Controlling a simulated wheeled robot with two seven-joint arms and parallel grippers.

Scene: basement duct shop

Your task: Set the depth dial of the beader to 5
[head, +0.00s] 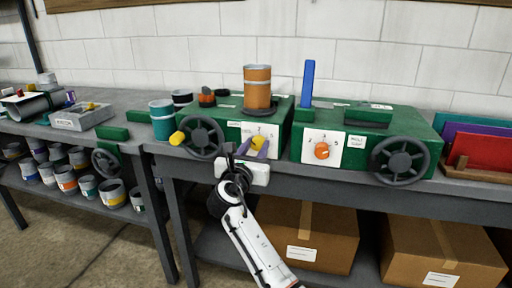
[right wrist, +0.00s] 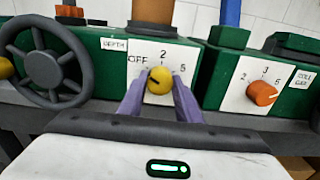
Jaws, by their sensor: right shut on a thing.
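The beader is a green machine (head: 282,122) on the bench, with a white dial plate marked OFF, 2 and 5 and a label reading DEPTH (right wrist: 114,44). Its depth dial is a yellow knob, seen in the head view (head: 258,142) and the right wrist view (right wrist: 160,80). My right gripper (right wrist: 160,96) is shut on this knob, with a purple finger on either side of it. The knob's pointer is hidden or too small to read, so I cannot tell its setting. My left gripper is not in view.
A second green machine (head: 420,118) to the right has an orange dial (head: 322,151) marked 2, 3, 5. Dark handwheels (head: 203,138) flank the dials. An orange can (head: 257,86) stands on the left machine. Cardboard boxes (head: 310,236) sit below the bench.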

